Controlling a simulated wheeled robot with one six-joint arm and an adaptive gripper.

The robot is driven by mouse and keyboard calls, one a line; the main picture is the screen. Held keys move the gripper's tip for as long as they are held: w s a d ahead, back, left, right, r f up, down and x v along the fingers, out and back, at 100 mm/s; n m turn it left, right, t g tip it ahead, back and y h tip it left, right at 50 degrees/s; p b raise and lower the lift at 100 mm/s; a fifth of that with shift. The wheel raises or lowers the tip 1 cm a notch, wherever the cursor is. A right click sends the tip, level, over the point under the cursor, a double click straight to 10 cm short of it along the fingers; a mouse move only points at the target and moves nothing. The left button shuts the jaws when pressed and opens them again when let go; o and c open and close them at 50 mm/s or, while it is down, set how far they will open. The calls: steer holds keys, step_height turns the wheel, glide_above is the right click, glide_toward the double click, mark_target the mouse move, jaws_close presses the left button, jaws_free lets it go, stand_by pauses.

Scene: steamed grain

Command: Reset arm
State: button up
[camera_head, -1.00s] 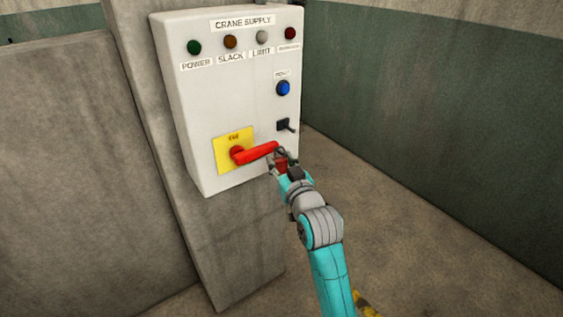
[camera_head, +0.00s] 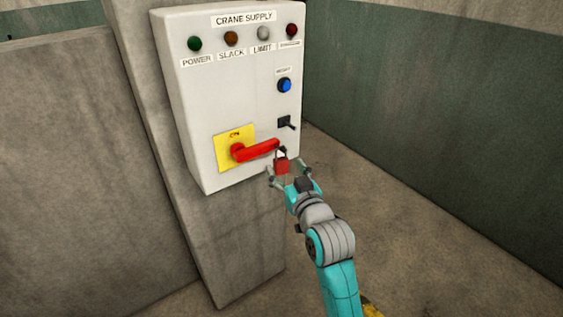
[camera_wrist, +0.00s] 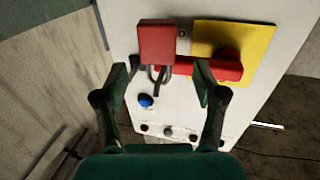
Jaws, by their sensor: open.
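My gripper (camera_head: 288,178) is open and empty, just in front of the lower right edge of the white crane supply box (camera_head: 240,105). A red padlock (camera_head: 282,166) hangs by its shackle at the free end of the red switch handle (camera_head: 262,149). The handle points right and slightly up from its yellow plate (camera_head: 226,154). In the wrist view my two fingers (camera_wrist: 162,82) stand apart, with the padlock (camera_wrist: 157,42) beyond and between them, and the handle (camera_wrist: 222,70) behind. My gripper does not appear to touch the padlock.
The box carries several lamps along its top, a blue button (camera_head: 284,85) and a small black toggle (camera_head: 286,122). It is fixed to a concrete pillar (camera_head: 235,250). A green and grey wall (camera_head: 450,110) stands right. The floor (camera_head: 430,235) there is clear.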

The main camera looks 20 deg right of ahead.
steer(key=s, duration=0.8)
steer(key=s+f+g+h, duration=0.1)
steer(key=s+f+g, duration=0.1)
steer(key=s+f, duration=1.55)
steer(key=s+f+g, duration=0.1)
steer(key=s, duration=2.4)
steer(key=shift+s+d+m, duration=0.3)
steer(key=shift+s, duration=0.1)
